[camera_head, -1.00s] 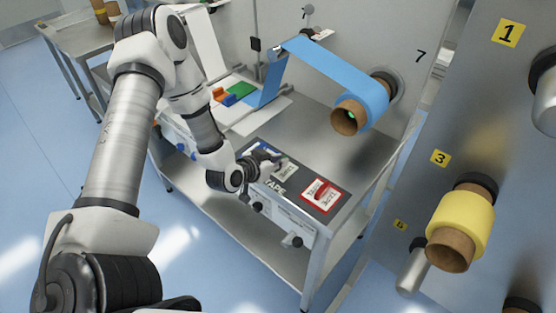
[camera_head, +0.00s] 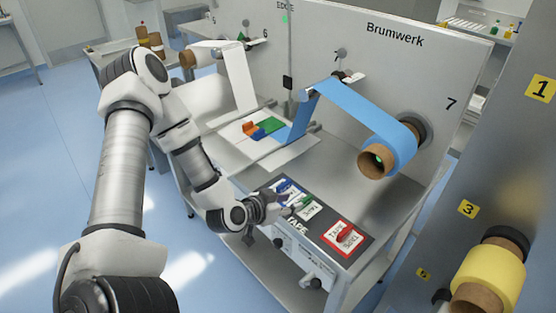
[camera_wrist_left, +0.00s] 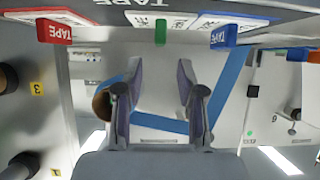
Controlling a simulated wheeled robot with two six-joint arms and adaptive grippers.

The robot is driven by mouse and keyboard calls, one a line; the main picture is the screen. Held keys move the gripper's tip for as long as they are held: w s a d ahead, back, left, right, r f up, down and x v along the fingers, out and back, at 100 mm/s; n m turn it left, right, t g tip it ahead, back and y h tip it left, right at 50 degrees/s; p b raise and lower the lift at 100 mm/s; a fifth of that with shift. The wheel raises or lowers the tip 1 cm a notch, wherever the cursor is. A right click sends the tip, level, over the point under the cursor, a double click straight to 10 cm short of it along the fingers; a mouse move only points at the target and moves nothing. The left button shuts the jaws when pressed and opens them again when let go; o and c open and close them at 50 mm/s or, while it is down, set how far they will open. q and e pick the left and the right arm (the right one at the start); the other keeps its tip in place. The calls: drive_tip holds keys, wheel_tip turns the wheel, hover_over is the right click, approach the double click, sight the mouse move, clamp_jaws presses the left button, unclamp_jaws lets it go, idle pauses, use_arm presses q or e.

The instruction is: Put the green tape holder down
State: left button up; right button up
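The green tape holder (camera_head: 300,202) stands on a white card on the dark TAPE mat (camera_head: 323,216), between the blue tape holder (camera_head: 286,187) and the red tape holder (camera_head: 344,232). In the left wrist view the green tape holder (camera_wrist_left: 160,33) is just beyond the fingertips, lined up with the gap between them. My left gripper (camera_head: 288,208) is close beside it at the mat. In the left wrist view my left gripper (camera_wrist_left: 159,66) has its fingers spread with nothing between them. My right gripper is in neither view.
A blue web (camera_head: 360,108) runs from a roll (camera_head: 389,147) down to the table behind the mat. Orange, blue and green pieces (camera_head: 262,127) lie on a white sheet there. A yellow roll (camera_head: 489,275) is mounted at the right.

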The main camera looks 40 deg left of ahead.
use_arm(q)
drive_tip(key=p+v, duration=0.3)
drive_tip(key=v, duration=0.2)
drive_tip(key=s+d+f+g, duration=0.6)
drive_tip(key=s+f, duration=0.2)
drive_tip(key=s, duration=0.1)
drive_tip(key=s+d+f+n+g+y, duration=0.1)
drive_tip(key=s+d+f+g, duration=0.5)
drive_tip(key=s+f, duration=0.2)
drive_tip(key=shift+s+b, duration=0.3)
drive_tip(key=shift+s, duration=0.4)
